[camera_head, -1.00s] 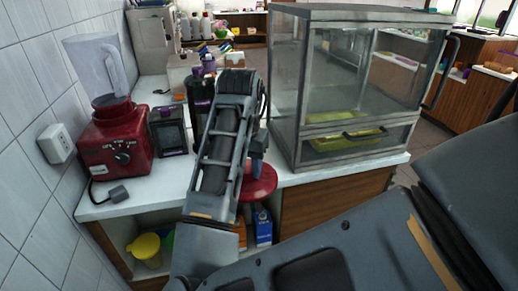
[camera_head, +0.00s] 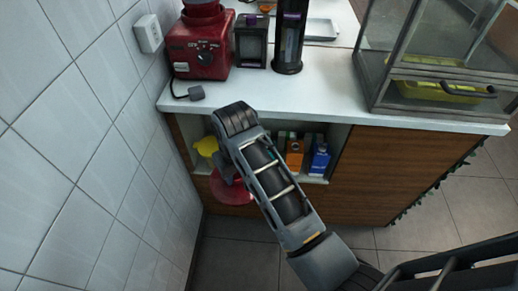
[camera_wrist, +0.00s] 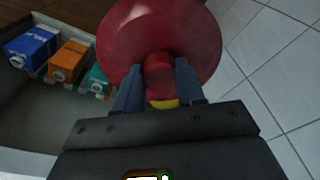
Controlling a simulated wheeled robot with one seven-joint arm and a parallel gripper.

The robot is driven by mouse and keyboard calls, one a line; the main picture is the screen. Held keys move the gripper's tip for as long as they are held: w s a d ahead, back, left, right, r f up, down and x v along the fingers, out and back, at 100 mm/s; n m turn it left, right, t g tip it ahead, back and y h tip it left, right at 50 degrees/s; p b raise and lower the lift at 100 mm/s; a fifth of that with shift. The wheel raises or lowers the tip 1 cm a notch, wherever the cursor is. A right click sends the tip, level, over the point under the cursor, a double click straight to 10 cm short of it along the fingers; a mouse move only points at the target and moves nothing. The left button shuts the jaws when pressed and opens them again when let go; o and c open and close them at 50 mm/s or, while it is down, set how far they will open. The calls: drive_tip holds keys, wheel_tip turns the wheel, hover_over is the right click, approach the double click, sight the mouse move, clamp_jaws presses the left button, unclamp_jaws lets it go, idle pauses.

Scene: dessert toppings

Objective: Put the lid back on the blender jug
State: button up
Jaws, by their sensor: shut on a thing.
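My gripper (camera_wrist: 158,88) is shut on the knob of the round red lid (camera_wrist: 204,32) in the wrist view. In the head view the lid (camera_head: 231,190) shows low in front of the counter's open shelf, partly behind my arm, below the countertop. The red blender base (camera_head: 203,52) stands on the counter at the upper left of the head view. Only the bottom of the blender jug (camera_head: 203,3) shows at the top edge; its opening is out of view.
The white countertop (camera_head: 330,85) lies above my gripper. A black container (camera_head: 252,42), a dark cylinder (camera_head: 291,35) and a glass case (camera_head: 440,65) stand on it. Cartons (camera_head: 319,160) and a yellow container (camera_head: 207,146) sit on the shelf. The tiled wall (camera_head: 85,120) is close on the left.

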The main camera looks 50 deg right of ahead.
sight(222, 185)
drive_tip(key=a+f+n, duration=0.1)
drive_tip(key=w+a+f, duration=0.1)
drive_tip(key=a+f+n, duration=0.1)
drive_tip(key=a, duration=0.1)
drive_tip(key=shift+w+f+n, duration=0.15)
drive_tip(key=shift+w+n, duration=0.15)
drive_tip(key=shift+w+d+r, duration=0.4)
drive_tip(key=shift+w+r, duration=0.05)
drive_tip(key=shift+w, duration=0.05)
drive_tip(key=shift+s+a+f, duration=0.3)
drive_tip(key=shift+s+f, duration=0.1)
drive_tip(key=shift+s, duration=0.1)
